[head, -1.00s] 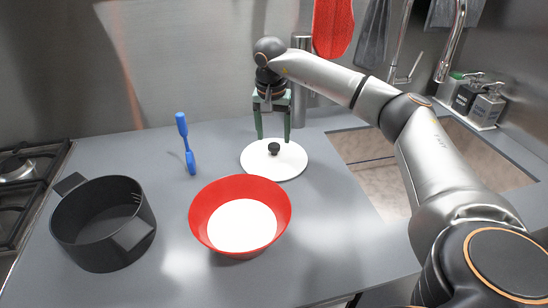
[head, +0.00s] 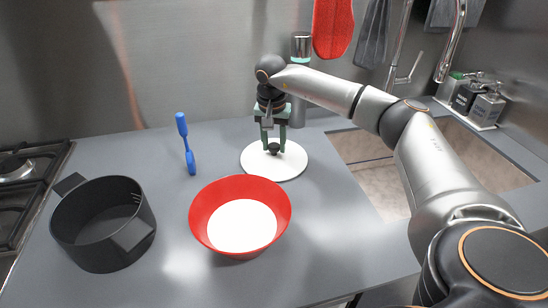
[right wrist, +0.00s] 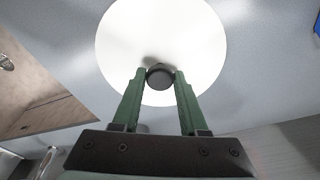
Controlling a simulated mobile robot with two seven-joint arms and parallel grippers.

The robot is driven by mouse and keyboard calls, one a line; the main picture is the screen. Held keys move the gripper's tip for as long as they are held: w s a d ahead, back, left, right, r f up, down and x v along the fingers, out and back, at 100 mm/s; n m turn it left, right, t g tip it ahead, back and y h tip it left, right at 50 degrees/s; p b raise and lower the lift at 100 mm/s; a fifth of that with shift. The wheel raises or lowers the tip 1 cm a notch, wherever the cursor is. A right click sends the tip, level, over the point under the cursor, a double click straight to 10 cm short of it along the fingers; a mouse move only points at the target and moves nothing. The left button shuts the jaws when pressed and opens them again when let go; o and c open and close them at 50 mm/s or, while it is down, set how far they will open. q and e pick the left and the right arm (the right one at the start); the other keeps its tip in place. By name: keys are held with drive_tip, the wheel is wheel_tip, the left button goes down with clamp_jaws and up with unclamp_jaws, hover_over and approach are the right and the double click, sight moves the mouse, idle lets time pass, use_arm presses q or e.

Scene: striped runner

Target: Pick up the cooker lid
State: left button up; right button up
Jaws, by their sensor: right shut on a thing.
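The cooker lid (head: 290,165) is a white disc with a black knob, lying flat on the grey counter in the head view. It also shows in the right wrist view (right wrist: 160,28), with the knob (right wrist: 159,76) between the green fingertips. My right gripper (head: 273,148) reaches down from above and is shut on the lid's knob. It also shows in the right wrist view (right wrist: 159,80). The lid still appears to rest on the counter. A black cooker pot (head: 70,232), open at the top, stands at the left. My left gripper is not in view.
A blue brush-like tool (head: 186,142) is left of the lid. A sink (head: 370,165) is at the right, a stove (head: 22,185) at the far left. A metal wall stands behind.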

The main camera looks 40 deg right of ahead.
clamp_jaws()
idle(0.8)
